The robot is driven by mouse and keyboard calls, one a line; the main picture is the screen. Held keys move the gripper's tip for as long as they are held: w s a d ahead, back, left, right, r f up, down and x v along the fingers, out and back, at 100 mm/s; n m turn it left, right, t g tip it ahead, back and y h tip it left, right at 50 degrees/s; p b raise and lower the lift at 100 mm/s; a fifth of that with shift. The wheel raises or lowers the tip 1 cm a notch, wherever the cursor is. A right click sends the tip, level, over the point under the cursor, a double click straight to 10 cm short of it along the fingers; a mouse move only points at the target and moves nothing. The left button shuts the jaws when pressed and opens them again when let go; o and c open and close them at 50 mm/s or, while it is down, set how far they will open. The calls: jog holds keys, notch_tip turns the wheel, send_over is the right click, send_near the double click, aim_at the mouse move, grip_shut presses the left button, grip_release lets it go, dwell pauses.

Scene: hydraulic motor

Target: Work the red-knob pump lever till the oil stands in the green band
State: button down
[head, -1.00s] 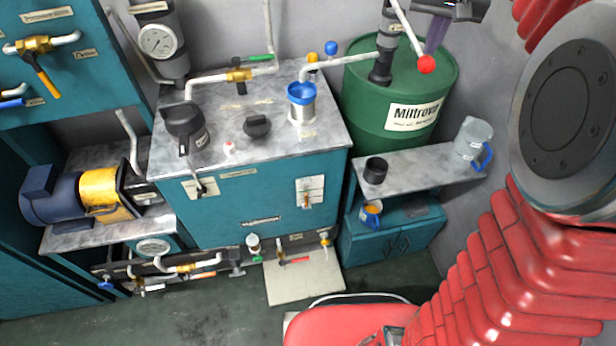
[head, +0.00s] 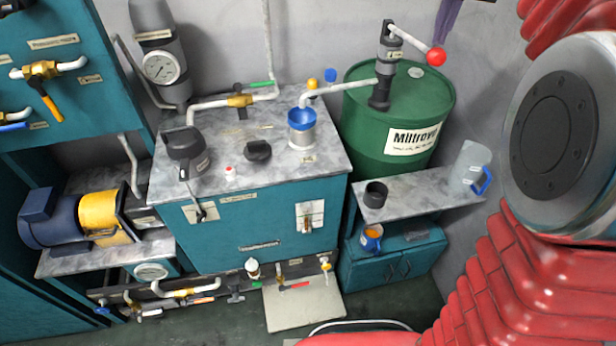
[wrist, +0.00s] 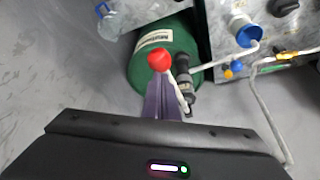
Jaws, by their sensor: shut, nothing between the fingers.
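The pump (head: 390,52) stands on the green oil drum (head: 372,118). Its lever slopes down to the right and ends in a red knob (head: 436,57). In the wrist view the red knob (wrist: 160,60) is just past the tips of my gripper's purple fingers (wrist: 163,92). The fingers are together and empty; I cannot tell whether they touch the knob. In the head view only part of my gripper (head: 447,20) shows, above the knob.
A blue funnel filler (head: 302,120) and black caps sit on the tank top (head: 225,125). Right of the tank, a shelf (head: 425,192) holds a clear jug (head: 472,165) and a dark cup (head: 375,194). Bare wall is behind the drum.

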jog(key=shift+r, duration=2.45)
notch_tip(320, 180, down, 14)
jog(key=shift+r, duration=0.15)
dwell(0.6)
jog(key=shift+r, duration=6.85)
jog(key=shift+f, duration=0.15)
